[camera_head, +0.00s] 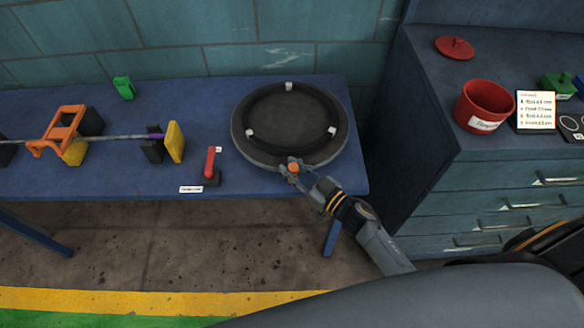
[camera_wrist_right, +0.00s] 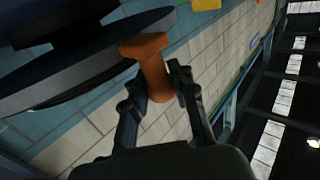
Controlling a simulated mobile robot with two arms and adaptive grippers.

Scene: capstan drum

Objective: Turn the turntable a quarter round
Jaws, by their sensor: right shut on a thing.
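The turntable (camera_head: 265,155) is a round grey disc with a black ring and several white marks, on the right part of the blue table. An orange knob (camera_head: 293,168) stands at its front right rim. My right gripper (camera_head: 298,172) reaches in from the lower right and is shut on the orange knob. In the right wrist view the orange knob (camera_wrist_right: 154,62) sits between the two fingers (camera_wrist_right: 155,90), beside the dark edge of the turntable (camera_wrist_right: 90,68). My left gripper is not in view.
The blue table (camera_head: 250,185) also carries a red lever (camera_head: 210,162), a rod with an orange bracket (camera_head: 62,130), a yellow block (camera_head: 175,142) and a green piece (camera_head: 124,88). A blue cabinet with a red pot (camera_head: 484,103) stands at the right.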

